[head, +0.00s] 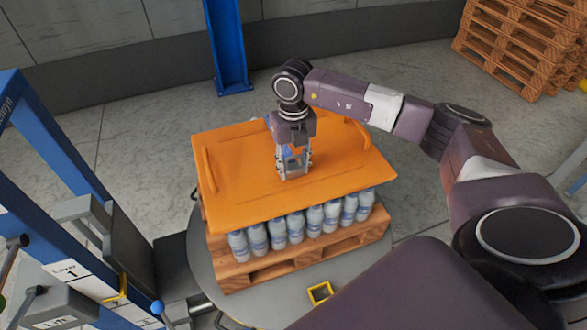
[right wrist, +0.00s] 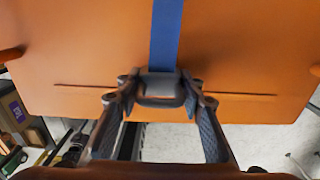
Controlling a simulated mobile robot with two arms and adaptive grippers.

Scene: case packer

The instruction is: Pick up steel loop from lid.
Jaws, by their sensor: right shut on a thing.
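The orange lid (head: 240,197) lies over the bottles on the pallet. The steel loop (right wrist: 160,101) is a grey rectangular ring at the end of a blue strap (right wrist: 166,35) in the right wrist view. My right gripper (head: 292,172) points down over the middle of the lid. In the right wrist view its fingertips (right wrist: 158,84) are shut on the steel loop, one on each side. In the head view the fingers mostly hide the loop, with a bit of blue between them. I cannot tell whether the loop still touches the lid. My left gripper is not in view.
Several bottles (head: 296,227) stand under the lid on a wooden pallet (head: 300,257), on a round grey turntable (head: 385,262). The lid has raised handles (head: 208,170). A blue frame with a control panel (head: 68,268) stands at left, a blue post (head: 228,45) behind. Stacked pallets (head: 515,45) are far right.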

